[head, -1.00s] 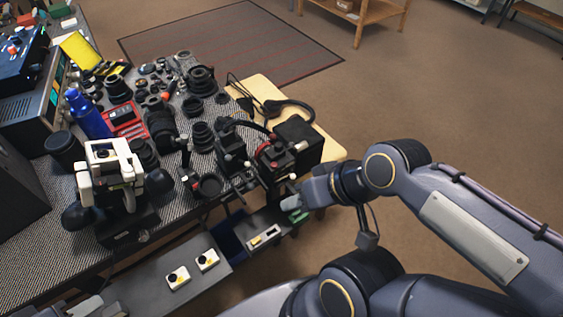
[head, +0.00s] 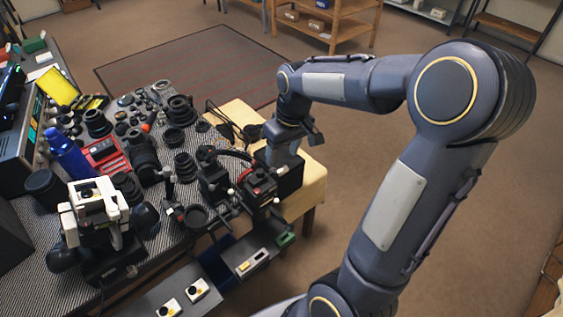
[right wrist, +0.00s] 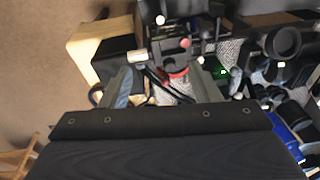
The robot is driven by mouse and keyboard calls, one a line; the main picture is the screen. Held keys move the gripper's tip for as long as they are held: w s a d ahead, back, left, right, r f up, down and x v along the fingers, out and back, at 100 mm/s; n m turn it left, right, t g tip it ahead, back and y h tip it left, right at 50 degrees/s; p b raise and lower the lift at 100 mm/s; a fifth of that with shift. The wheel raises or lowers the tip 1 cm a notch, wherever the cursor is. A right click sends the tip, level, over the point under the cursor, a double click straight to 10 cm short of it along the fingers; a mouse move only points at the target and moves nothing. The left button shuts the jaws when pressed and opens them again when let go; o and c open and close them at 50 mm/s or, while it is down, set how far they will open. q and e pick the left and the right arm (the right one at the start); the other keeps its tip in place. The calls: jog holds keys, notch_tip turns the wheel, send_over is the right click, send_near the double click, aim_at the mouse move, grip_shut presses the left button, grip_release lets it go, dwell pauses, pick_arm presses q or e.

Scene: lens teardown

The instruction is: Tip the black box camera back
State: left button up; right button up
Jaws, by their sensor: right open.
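The black box camera (head: 287,176) appears as a dark cube at the right edge of the crowded bench, beside a red-and-black rig. In the right wrist view a dark block, likely the same camera (right wrist: 117,52), lies at the upper left. My right gripper (head: 285,152) points down at the box and partly covers it from the head. In the right wrist view its two fingers (right wrist: 160,90) are apart, with nothing clearly held between them; whether they touch the box cannot be told. My left gripper does not show.
The red-and-black rig (head: 258,188) stands close beside the box. A pale yellow board (head: 312,188) lies at the bench edge. Several lenses and a white camera-like device (head: 95,212) crowd the bench to the left. Open floor (head: 340,215) lies to the right.

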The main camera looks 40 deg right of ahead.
jog(key=g+h, duration=0.1)
send_over(282, 168)
notch_tip(282, 168, down, 4)
jog(key=shift+s+a+r+n, duration=0.1)
jog(key=shift+s+r+n, duration=0.1)
jog(key=shift+n, duration=0.1)
jog(key=shift+w+f, duration=0.15)
jog(key=shift+f, duration=0.15)
notch_tip(282, 168, down, 7)
jog(key=shift+f+p, duration=0.2)
jog(key=shift+p, duration=0.2)
jog(key=c, duration=1.2)
